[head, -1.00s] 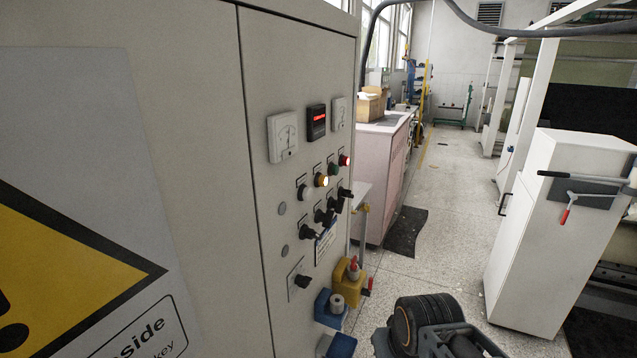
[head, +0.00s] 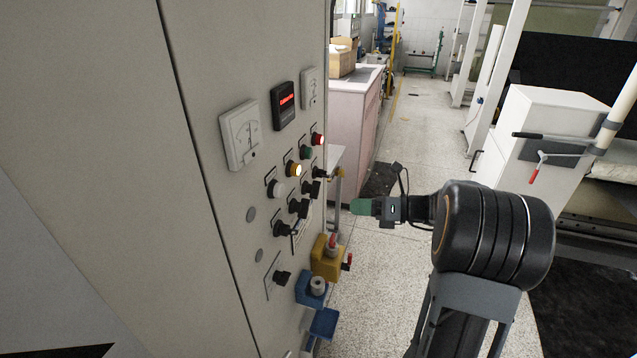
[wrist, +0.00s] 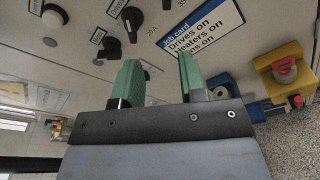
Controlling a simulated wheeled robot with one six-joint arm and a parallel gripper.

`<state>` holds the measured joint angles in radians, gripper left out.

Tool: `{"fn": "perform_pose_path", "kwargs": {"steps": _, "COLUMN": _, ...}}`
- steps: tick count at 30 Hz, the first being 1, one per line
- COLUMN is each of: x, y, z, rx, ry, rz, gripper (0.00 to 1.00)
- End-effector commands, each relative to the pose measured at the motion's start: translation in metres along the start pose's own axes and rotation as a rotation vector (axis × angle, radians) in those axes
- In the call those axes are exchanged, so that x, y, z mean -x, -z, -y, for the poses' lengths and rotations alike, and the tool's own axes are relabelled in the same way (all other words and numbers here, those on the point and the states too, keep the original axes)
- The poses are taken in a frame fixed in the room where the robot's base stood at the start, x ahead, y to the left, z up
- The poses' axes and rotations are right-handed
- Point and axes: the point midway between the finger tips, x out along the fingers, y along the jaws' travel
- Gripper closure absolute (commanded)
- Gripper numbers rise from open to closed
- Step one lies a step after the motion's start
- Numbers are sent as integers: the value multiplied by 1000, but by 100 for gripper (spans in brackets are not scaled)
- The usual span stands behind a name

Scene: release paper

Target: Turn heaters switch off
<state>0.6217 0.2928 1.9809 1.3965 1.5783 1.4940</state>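The control panel on the grey cabinet (head: 225,180) carries several black rotary switches, including upper ones (head: 298,208), (head: 283,229) and a separate lower one (head: 282,278). My gripper (head: 360,207) points left at the panel with clear air between. In the wrist view its green fingers (wrist: 160,70) are apart with nothing between them. That view shows black switches (wrist: 132,18) and (wrist: 108,47) beyond the fingers, and a blue-and-white job card (wrist: 205,32) reading "Drives on", "Heaters on".
Above the switches are a lit amber lamp (head: 293,169), a red lamp (head: 318,139), a white meter (head: 240,133) and a red display (head: 284,105). A yellow emergency-stop box (head: 326,258) and blue boxes (head: 312,288) jut out below. Open floor lies right of the panel.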

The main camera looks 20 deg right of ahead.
Motion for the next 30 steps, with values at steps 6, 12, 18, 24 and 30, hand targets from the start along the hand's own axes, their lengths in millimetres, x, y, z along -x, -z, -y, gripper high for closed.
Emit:
{"fn": "perform_pose_path", "kwargs": {"steps": 6, "x": 15, "y": -21, "z": 17, "rx": -149, "ry": -19, "rz": 145, "gripper": 62}}
{"fn": "perform_pose_path", "kwargs": {"steps": 12, "x": -16, "y": -28, "z": 16, "rx": -160, "ry": -23, "rz": 153, "gripper": 62}}
{"fn": "perform_pose_path", "kwargs": {"steps": 18, "x": -55, "y": -34, "z": 16, "rx": -158, "ry": -21, "rz": 151, "gripper": 62}}
{"fn": "perform_pose_path", "kwargs": {"steps": 24, "x": -86, "y": -38, "z": 16, "rx": -158, "ry": -20, "rz": 152, "gripper": 62}}
{"fn": "perform_pose_path", "kwargs": {"steps": 30, "x": -106, "y": -41, "z": 17, "rx": -157, "ry": -19, "rz": 152, "gripper": 62}}
